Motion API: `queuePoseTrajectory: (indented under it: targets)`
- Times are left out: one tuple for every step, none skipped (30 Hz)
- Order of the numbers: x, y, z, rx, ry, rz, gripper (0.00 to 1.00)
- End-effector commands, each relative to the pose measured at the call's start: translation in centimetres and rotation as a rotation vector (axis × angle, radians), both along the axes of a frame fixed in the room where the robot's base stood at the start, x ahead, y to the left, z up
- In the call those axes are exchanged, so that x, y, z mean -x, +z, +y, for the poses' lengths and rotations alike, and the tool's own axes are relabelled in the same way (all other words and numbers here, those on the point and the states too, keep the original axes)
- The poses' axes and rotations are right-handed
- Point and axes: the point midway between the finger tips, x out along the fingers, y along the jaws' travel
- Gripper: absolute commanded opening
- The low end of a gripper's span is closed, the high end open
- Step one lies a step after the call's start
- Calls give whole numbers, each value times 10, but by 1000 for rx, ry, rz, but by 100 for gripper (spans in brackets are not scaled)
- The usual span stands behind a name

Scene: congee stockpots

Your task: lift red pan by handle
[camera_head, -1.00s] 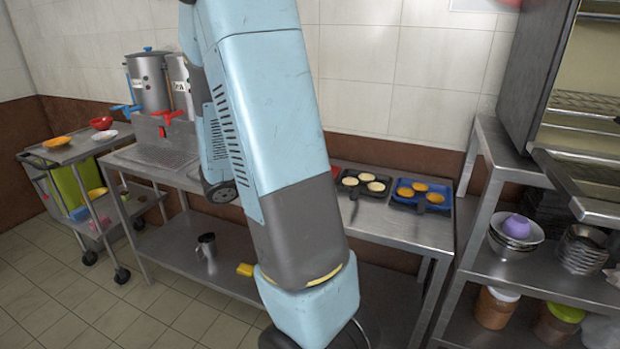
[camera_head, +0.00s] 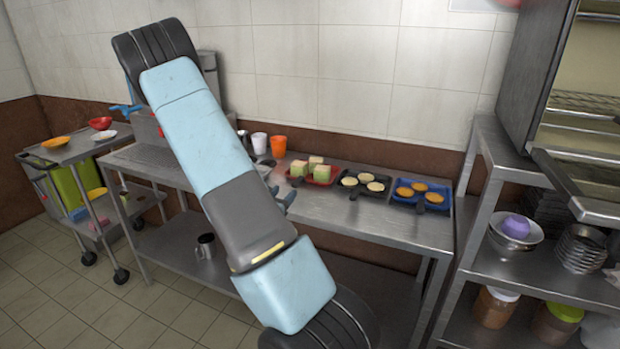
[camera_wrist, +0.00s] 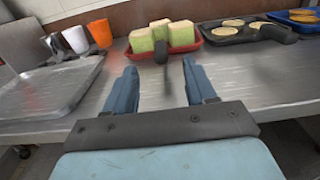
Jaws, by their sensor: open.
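The red pan (camera_head: 322,180) stands on the steel counter in the head view, holding several green-and-cream blocks. In the wrist view the red pan (camera_wrist: 184,49) lies ahead of my gripper (camera_wrist: 156,78), its dark handle (camera_wrist: 161,52) pointing toward me between the two blue fingers. The fingers are apart and empty, and the handle's near end is short of or just between the fingertips; I cannot tell the exact gap. In the head view my gripper (camera_head: 282,198) shows at the counter's front, partly hidden by my arm.
Right of the red pan stand a black pan (camera_head: 366,186) with pale rounds and a blue pan (camera_head: 421,196) with orange rounds. An orange cup (camera_head: 279,146) and a white cup (camera_head: 259,143) stand to the left. A steel tray (camera_wrist: 50,90) lies left of my gripper.

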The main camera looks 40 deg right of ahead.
Motion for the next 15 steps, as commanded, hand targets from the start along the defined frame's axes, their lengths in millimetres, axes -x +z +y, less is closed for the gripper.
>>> queuePoseTrajectory:
  targets:
    - [-3,0,-9,1,-4,-2,55]
    - [-5,0,-14,2,-3,-1,55]
    - [-8,0,-21,1,-4,-2,55]
    - [-10,0,-26,1,-4,-2,55]
    - [-12,0,-30,1,-3,-1,55]
    - [-14,0,-37,1,-3,-2,55]
    - [-16,0,-41,1,-4,-2,55]
    - [-18,0,-45,1,-3,-2,55]
    - [-20,0,-49,1,-2,-1,55]
    - [-22,0,-52,1,-2,-1,55]
    - [-23,0,-55,1,-2,-1,55]
    - [-24,0,-58,1,-2,-1,55]
    - [-25,0,-60,1,-2,-1,55]
    - [-25,0,-61,0,-2,-1,55]
    - [-26,0,-62,0,-1,-1,55]
